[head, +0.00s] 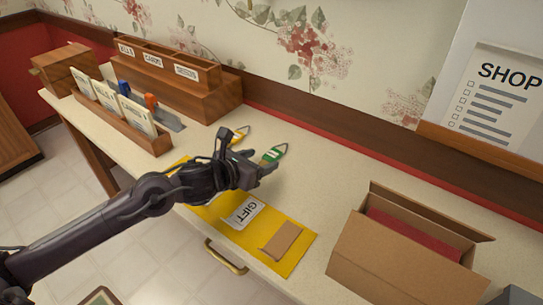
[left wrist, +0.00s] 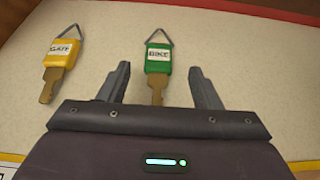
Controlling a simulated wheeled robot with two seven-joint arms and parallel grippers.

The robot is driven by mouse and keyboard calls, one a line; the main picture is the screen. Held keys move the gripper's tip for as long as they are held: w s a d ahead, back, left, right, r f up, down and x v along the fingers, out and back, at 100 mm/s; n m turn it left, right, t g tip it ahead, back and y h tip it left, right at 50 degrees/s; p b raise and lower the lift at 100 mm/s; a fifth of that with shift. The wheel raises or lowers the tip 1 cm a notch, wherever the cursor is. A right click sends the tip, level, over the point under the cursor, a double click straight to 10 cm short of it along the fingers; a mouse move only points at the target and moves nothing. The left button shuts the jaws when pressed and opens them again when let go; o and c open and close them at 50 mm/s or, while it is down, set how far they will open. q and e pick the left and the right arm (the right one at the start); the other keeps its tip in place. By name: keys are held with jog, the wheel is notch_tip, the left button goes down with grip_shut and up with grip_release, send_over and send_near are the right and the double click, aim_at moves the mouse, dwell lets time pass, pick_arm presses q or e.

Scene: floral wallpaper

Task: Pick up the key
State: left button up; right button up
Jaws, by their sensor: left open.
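A key with a green tag reading "BIKE" (left wrist: 158,60) lies on the counter in the left wrist view; it also shows in the head view (head: 274,153). A key with a yellow tag (left wrist: 62,52), its label hard to read, lies to its left; it shows in the head view too (head: 240,134). My left gripper (left wrist: 160,71) is open, its two fingers on either side of the green key's lower part with space between. Whether the fingers touch the counter is unclear. In the head view the left gripper (head: 268,169) reaches in beside the green key. My right gripper is not visible.
A yellow mat (head: 290,262) with a "GIFT" card (head: 243,212) lies in front of my gripper. An open cardboard box (head: 385,262) stands to the right. A wooden card rack (head: 150,143) and a labelled wooden organiser (head: 215,103) stand to the left. The wall closes the back.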

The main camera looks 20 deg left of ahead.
aim_at(271, 155)
pick_arm(q)
jog(key=shift+x, duration=2)
jog(key=shift+a, duration=0.1)
jog(key=shift+r, duration=0.1)
jog(key=shift+c, duration=0.5)
jog(key=c, duration=1)
